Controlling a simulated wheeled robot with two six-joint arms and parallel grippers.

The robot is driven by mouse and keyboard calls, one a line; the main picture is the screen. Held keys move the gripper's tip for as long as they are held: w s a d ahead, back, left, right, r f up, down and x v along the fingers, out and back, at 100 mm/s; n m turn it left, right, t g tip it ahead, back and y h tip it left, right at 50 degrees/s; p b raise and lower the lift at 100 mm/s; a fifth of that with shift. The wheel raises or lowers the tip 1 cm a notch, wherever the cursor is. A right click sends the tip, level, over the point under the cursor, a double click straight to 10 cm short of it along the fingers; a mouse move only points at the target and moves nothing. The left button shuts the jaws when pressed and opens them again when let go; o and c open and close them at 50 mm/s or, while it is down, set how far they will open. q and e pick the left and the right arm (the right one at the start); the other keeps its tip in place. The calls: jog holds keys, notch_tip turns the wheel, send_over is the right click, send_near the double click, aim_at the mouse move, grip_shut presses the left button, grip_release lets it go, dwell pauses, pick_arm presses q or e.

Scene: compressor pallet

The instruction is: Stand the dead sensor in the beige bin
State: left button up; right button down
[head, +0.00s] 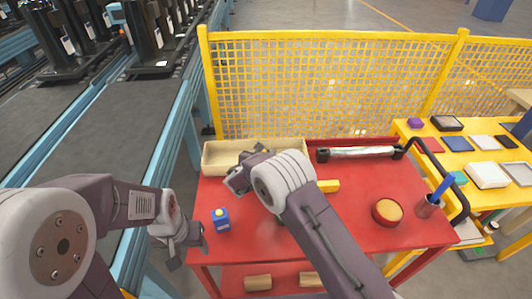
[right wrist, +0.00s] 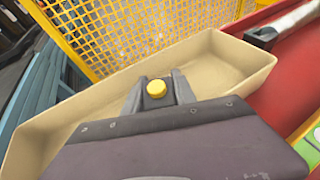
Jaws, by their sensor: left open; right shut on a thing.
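The beige bin (head: 213,163) stands at the back left of the red table; my right arm hides part of it. Its tan walls also fill much of the right wrist view (right wrist: 250,68), and the inside that shows there is empty. My right gripper (head: 236,180) is shut on the sensor, whose round yellow cap (right wrist: 156,88) shows between the fingertips, seen against the bin's inside. The sensor's lower part is hidden, so I cannot tell whether it touches the floor. My left gripper (head: 198,242) is open and empty off the table's front left.
A yellow mesh fence (head: 330,85) rises behind; a conveyor (head: 100,130) runs at left.

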pick_arm(q)
jog(key=shift+f, duration=0.1)
pick_arm(e)
jog(key=c, duration=1)
grip_release()
jog(key=shift+s+a+r, duration=0.1)
jog(key=shift+s+r, duration=0.1)
jog(key=v, duration=1.1)
jog(key=shift+s+a+r, duration=0.1)
jog(key=shift+s, duration=0.15)
